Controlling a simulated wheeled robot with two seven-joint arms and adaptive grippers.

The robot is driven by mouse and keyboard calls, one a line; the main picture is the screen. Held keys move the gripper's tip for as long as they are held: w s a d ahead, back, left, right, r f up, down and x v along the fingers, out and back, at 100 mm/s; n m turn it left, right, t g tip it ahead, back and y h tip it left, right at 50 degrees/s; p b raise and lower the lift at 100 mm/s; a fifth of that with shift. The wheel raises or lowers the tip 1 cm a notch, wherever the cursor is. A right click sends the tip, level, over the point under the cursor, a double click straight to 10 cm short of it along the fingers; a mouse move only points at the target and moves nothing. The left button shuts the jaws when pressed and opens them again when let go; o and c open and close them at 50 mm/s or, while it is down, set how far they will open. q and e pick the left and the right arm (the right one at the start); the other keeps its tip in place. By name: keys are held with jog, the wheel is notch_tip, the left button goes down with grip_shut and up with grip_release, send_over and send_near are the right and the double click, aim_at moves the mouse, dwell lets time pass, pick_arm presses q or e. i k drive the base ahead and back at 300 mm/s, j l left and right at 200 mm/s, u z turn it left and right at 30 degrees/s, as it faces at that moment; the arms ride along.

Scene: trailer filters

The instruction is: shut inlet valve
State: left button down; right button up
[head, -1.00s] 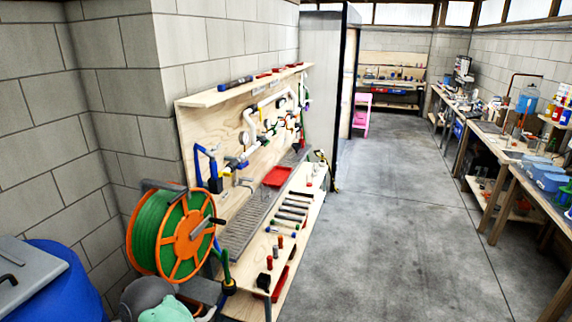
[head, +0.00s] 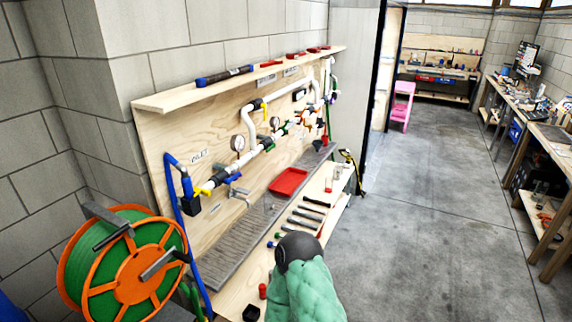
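The pipe board (head: 165,140) stands against the block wall at left, with an "INLET" label (head: 200,156) near its left end. Below the label, a blue hose (head: 172,185) runs to a blue fitting (head: 187,188) at the left end of the white pipe (head: 222,178). A yellow valve handle (head: 203,191) sits beside that fitting; I cannot tell whether it is open or shut. Neither gripper is visible; only a green-covered part of my arm, with a dark round end, shows at the bottom centre.
A green hose reel (head: 125,270) with orange sides stands at lower left, in front of the board's left end. A red tray (head: 288,182) and several tools lie on the bench (head: 247,283) below. The concrete floor (head: 420,230) to the right is clear.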

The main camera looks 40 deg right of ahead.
aim_at(228, 181)
jog(key=i+l, duration=0.1)
jog(key=l, duration=0.3)
jog(key=i+l, duration=0.1)
jog(key=l, duration=0.3)
jog(key=i+l, duration=0.15)
jog(key=l, duration=0.25)
jog(key=i+l, duration=0.1)
jog(key=l, duration=0.35)
jog(key=i+l+z, duration=0.1)
jog(key=l, duration=0.3)
